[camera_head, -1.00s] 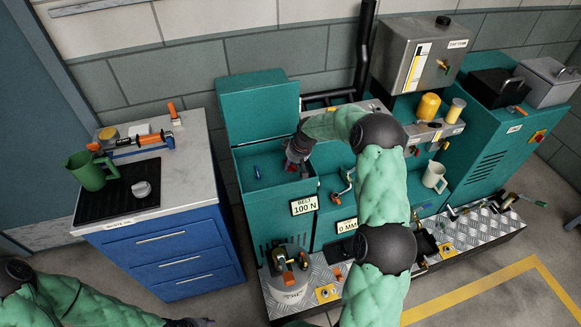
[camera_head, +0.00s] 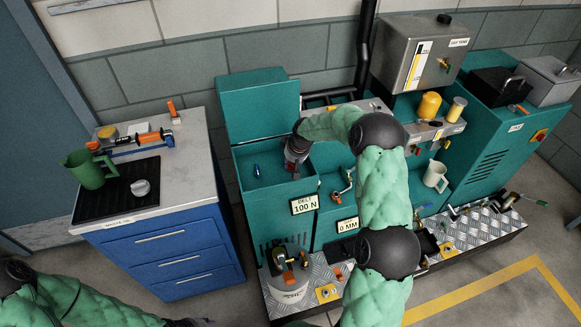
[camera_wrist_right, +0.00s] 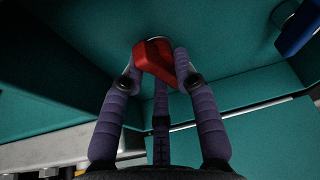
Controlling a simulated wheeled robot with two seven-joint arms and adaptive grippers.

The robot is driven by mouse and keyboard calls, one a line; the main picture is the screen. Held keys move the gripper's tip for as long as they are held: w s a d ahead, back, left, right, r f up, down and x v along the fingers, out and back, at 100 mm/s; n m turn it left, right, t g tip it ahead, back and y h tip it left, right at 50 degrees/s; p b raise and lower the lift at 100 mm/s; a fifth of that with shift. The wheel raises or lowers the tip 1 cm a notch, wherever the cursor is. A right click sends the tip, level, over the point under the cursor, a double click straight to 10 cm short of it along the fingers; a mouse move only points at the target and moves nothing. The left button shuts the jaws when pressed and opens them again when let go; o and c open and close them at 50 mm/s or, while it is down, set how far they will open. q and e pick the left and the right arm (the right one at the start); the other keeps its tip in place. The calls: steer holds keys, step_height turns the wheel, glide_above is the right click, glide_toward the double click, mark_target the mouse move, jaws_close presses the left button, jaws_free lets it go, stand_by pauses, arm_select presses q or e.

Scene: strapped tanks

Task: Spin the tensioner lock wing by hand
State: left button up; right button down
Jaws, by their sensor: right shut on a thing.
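In the right wrist view, a red wing (camera_wrist_right: 155,60) sits against the teal wall of the open machine housing. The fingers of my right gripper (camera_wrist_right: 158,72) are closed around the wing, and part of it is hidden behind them. In the head view, my right gripper (camera_head: 296,165) reaches into the open teal housing (camera_head: 262,212), and the wing cannot be made out there. A blue part (camera_wrist_right: 298,28) shows to the right of the wing. It also shows in the head view, left of the gripper (camera_head: 257,171).
Labels reading "BELT 100 N" (camera_head: 305,204) and "0 MM" (camera_head: 347,225) stand at the housing front. A blue cabinet (camera_head: 170,252) with a green jug (camera_head: 90,170) stands to the left. A grey steel tank (camera_head: 415,58) is at the upper right. Below lies a cluttered metal tread step (camera_head: 325,272).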

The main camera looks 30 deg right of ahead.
steer(key=shift+w+a, duration=0.15)
steer(key=shift+a, duration=0.2)
steer(key=shift+m+h+b, duration=0.3)
steer(key=shift+m+b, duration=0.6)
steer(key=shift+b, duration=0.35)
steer(key=c, duration=1.2)
jaws_free()
steer(key=shift+w+a, duration=0.1)
steer(key=shift+a, duration=0.05)
steer(key=shift+p+v, duration=0.55)
steer(key=shift+v, duration=0.35)
steer(key=shift+p+v, duration=1.55)
steer(key=shift+v, duration=1.65)
steer(key=o, duration=0.5)
steer(key=shift+d, duration=0.25)
